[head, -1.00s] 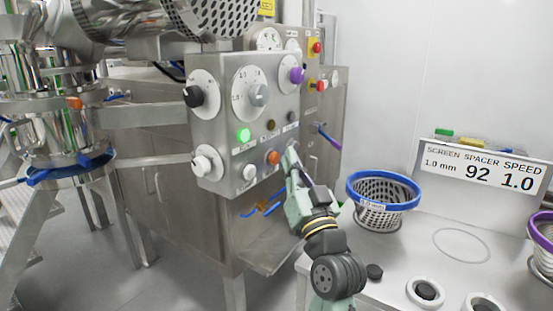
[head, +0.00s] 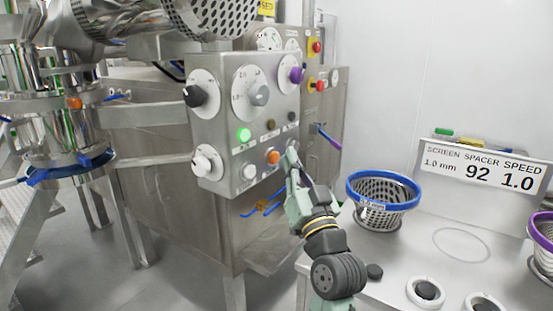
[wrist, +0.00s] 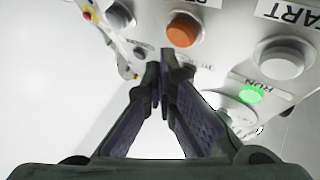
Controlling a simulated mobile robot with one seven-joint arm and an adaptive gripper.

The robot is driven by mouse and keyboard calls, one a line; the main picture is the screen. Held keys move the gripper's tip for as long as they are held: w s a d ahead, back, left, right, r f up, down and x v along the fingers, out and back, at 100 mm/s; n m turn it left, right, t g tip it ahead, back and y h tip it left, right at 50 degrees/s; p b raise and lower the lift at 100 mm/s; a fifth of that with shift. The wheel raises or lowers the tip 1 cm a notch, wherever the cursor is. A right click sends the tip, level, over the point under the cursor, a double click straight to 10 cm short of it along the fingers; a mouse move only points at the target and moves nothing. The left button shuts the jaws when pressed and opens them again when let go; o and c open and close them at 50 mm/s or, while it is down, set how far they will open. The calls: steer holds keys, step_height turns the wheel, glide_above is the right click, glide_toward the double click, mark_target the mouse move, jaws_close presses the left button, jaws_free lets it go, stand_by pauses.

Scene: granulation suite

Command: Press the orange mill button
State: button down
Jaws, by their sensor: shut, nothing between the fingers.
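The orange mill button (head: 273,157) is on the lower part of the grey control panel (head: 215,128), right of a white button (head: 249,172). In the wrist view the orange button (wrist: 182,30) shows just beyond the fingertips, slightly right of them. My gripper (head: 291,150) is shut and empty. Its tips are close to the panel face, to the right of the orange button in the head view. The wrist view also shows my gripper (wrist: 167,62) with its fingers together. I cannot tell whether the tips touch the panel; they are not on the button.
A lit green lamp (head: 243,135), dark knob (head: 195,95), grey dial knob (head: 260,95) and purple knob (head: 297,75) share the panel. A blue-rimmed basket (head: 384,192) stands on the bench at right. A sign (head: 484,173) stands behind it.

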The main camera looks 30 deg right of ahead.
steer(key=shift+w, duration=0.15)
steer(key=shift+w+a, duration=0.15)
steer(key=shift+w, duration=0.1)
steer(key=shift+w+a, duration=0.2)
steer(key=shift+w, duration=0.3)
stand_by(0.9)
steer(key=shift+s+d+b, duration=0.35)
steer(key=shift+s+b, duration=0.2)
steer(key=shift+s, duration=0.3)
steer(key=shift+s+d+b, duration=0.3)
steer(key=shift+s, duration=0.5)
steer(key=shift+s+d+b, duration=0.35)
steer(key=shift+s, duration=0.4)
steer(key=shift+s+d+b, duration=0.3)
steer(key=shift+s, duration=0.5)
steer(key=shift+f, duration=0.1)
